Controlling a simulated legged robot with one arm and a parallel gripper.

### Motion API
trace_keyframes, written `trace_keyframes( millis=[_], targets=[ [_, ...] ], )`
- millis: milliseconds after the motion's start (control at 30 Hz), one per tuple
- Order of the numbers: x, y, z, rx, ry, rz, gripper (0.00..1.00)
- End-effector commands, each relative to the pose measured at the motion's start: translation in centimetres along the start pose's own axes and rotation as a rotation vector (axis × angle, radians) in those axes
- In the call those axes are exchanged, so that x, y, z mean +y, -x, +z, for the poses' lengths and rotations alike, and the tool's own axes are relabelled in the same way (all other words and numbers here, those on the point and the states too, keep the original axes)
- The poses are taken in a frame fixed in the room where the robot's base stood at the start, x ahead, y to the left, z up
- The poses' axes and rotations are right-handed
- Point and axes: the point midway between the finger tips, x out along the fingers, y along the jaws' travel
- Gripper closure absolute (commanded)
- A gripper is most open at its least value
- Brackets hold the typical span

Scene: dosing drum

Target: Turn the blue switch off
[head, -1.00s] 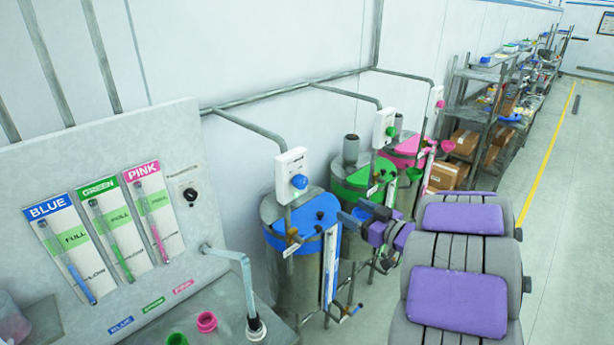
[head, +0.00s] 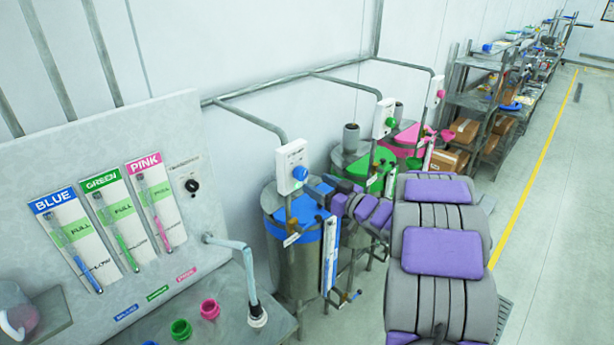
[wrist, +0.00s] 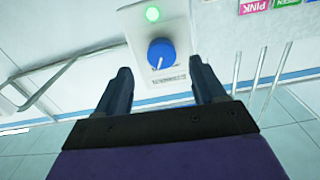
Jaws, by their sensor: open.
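The blue switch (head: 299,172) is a round blue knob on a white box (head: 291,160) above the blue-lidded drum (head: 300,245). In the wrist view, the knob (wrist: 161,53) shows a white pointer mark, with a lit green lamp (wrist: 152,14) on the same box. My gripper (head: 314,188) is close to the box, at its lower right in the head view. In the wrist view, my gripper (wrist: 161,69) is open and empty, with a dark finger at each side of the knob in the picture. I cannot tell whether the fingers reach around it.
Drums with a green lid (head: 355,165) and a pink lid (head: 407,147) stand behind the blue one. A pipe (head: 320,72) runs along the wall above them. A dosing panel (head: 120,190) stands at left. Shelves (head: 480,105) line the wall; the floor at right is clear.

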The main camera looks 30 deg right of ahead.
Motion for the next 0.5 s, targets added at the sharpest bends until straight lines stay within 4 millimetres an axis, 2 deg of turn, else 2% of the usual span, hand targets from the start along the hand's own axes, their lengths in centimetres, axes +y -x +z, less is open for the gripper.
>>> trace_keyframes(
  millis=[33,200,333,500],
  targets=[
    [-0.1,-1.1,-0.2,0.003,0.002,-0.005,0.3],
    [-0.1,-3.6,-0.1,0.001,0.001,-0.002,0.3],
    [-0.1,-4.8,-0.1,0.001,0.0,-0.001,0.3],
    [0.0,-5.3,-0.1,0.002,0.001,0.0,0.3]
  ],
)
